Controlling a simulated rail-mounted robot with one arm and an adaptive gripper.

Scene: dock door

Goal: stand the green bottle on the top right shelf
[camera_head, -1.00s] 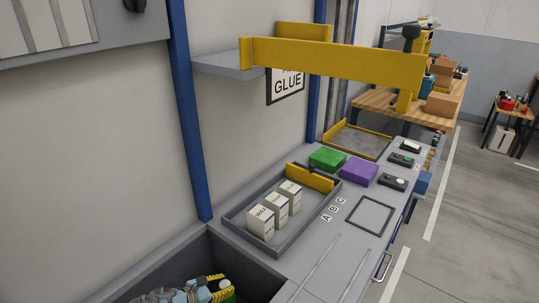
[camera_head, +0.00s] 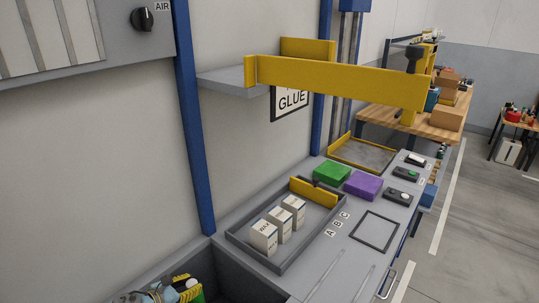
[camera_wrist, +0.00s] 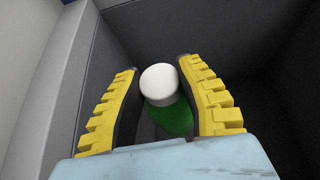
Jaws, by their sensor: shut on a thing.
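The green bottle (camera_wrist: 172,115) with a white cap is between the yellow ribbed fingers of my gripper (camera_wrist: 160,100) in the wrist view. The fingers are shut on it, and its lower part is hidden. In the head view my gripper (camera_head: 186,291) is at the bottom left, at the dark grey bin (camera_head: 235,262), with the white cap (camera_head: 194,283) beside a yellow finger. A grey wall shelf (camera_head: 228,80) with yellow guards is higher up, above the bench. I cannot tell whether the bottle touches the bin.
A grey tray (camera_head: 282,262) with several white boxes stands right of the bin. Green (camera_head: 332,173) and purple (camera_head: 363,185) blocks lie behind it. A blue post (camera_head: 193,130) rises between bin and shelf. A long yellow bar (camera_head: 345,85) fronts the shelf.

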